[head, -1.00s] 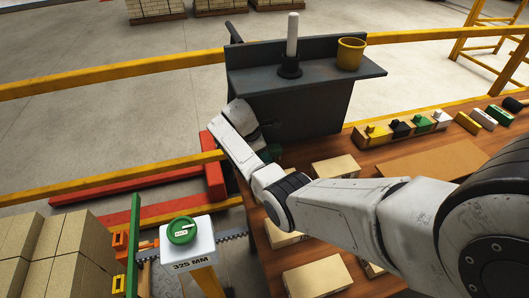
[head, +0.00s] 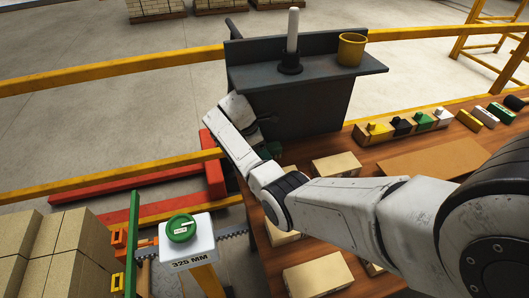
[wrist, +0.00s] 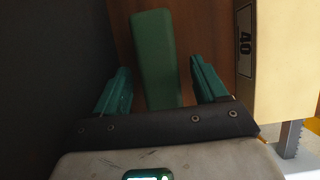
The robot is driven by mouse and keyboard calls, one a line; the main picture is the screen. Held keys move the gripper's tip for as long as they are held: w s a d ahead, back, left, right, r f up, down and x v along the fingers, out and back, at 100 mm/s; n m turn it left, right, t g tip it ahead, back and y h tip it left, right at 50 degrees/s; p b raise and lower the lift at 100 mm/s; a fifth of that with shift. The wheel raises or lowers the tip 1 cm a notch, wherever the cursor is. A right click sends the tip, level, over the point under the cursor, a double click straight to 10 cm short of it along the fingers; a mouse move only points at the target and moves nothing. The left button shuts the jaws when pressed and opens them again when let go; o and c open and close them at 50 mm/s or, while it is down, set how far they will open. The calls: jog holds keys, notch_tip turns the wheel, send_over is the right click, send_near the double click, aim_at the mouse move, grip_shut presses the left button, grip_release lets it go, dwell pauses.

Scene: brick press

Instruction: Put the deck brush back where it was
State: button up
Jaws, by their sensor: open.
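A long green block (wrist: 155,60), which may be the deck brush, lies on the brown wooden surface in the wrist view. My gripper (wrist: 160,85) is open, with a teal finger on each side of the block and a visible gap to each. The block's near end is hidden behind the gripper's dark front edge. No bristles show. In the head view my gripper's end is at the left foot of the dark shelf unit (head: 300,105), mostly hidden by my wrist. A dark green patch (head: 272,149) shows there; I cannot tell whether it is finger or block.
A pale brick (wrist: 280,60) marked 40 stands close right of my gripper, with a dark wall (wrist: 50,70) on the left. The shelf holds a white cylinder on a black base (head: 292,40) and a yellow bucket (head: 351,50). Pale bricks (head: 336,167) lie on the bench.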

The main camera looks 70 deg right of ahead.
jog(key=r, duration=0.1)
jog(key=w+a, duration=0.1)
jog(key=r, duration=0.1)
jog(key=shift+w+a+r, duration=0.25)
jog(key=shift+w+r, duration=0.1)
jog(key=w+a+b, duration=0.2)
jog(key=w+a, duration=0.5)
jog(key=w, duration=0.1)
jog(key=shift+w+b, duration=0.15)
jog(key=shift+b, duration=0.15)
